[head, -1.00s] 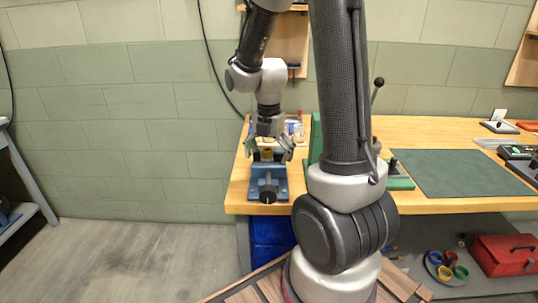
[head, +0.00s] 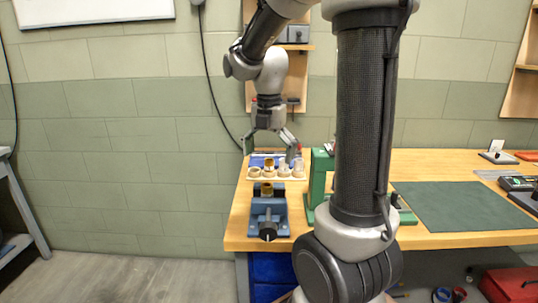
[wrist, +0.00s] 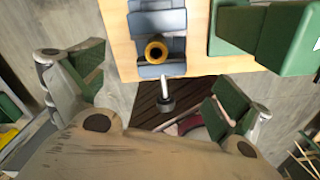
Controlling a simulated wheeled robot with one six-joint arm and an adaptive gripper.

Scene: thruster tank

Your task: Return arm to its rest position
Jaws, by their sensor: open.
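My gripper (head: 268,148) is open and empty, hanging fingers down above the left end of the workbench. In the wrist view my gripper (wrist: 152,92) shows its green-padded fingers spread wide, with nothing between them. A blue vise (head: 268,217) stands at the bench's front left edge, below my gripper in the head view. A brass-coloured ring-like part (head: 267,189) sits upright in the vise, apart from the fingers. The wrist view also shows the vise (wrist: 156,22) and the part's dark open top (wrist: 156,50).
A white tray (head: 252,178) with several small cylindrical parts lies behind the vise. A green upright fixture (head: 320,178) stands to its right, partly hidden by my arm. A dark green mat (head: 455,208) lies further right. A red toolbox (head: 510,285) sits below the bench.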

